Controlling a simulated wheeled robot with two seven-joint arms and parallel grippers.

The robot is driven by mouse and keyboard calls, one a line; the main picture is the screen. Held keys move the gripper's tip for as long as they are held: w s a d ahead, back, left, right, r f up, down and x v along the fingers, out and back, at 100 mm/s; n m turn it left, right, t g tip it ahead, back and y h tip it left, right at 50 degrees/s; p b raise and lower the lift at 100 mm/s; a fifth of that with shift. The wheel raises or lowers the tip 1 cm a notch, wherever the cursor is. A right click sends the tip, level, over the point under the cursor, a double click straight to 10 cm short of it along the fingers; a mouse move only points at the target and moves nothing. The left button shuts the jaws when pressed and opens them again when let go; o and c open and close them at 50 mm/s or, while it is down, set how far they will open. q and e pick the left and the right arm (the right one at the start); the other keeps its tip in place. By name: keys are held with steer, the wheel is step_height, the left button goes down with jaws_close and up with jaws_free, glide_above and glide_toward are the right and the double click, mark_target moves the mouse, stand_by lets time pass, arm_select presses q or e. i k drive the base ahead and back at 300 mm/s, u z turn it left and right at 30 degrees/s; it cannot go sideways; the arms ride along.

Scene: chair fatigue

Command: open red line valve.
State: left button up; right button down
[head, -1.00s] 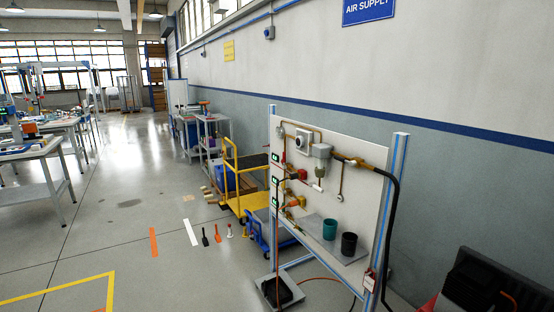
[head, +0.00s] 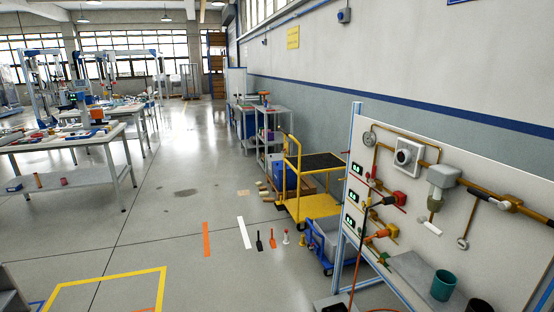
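A white air supply panel (head: 490,240) on a blue-edged frame stands at the right in the head view. It carries brass piping, a grey filter unit (head: 441,181), a white round-faced device (head: 407,154) and several small green-lit displays (head: 357,169). A red fitting (head: 398,198) sits on a short line at the panel's left part, with an orange fitting (head: 381,234) below it. I cannot tell which part is the red line valve's handle, or whether it is open. Neither of my grippers shows.
A yellow cart (head: 312,205) and a blue-based cart (head: 325,240) stand just left of the panel. A teal cup (head: 443,285) stands on the panel's shelf (head: 412,270). Workbenches (head: 75,147) are at the left. The floor between is mostly clear, with painted marks and small objects near the carts.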

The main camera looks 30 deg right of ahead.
mark_target(373, 175)
steer(key=u, duration=0.35)
steer(key=i, duration=1.8)
steer(key=z, duration=0.65)
steer(key=i, duration=1)
steer(key=z, duration=1.4)
steer(key=i, duration=0.45)
steer(key=z, duration=0.4)
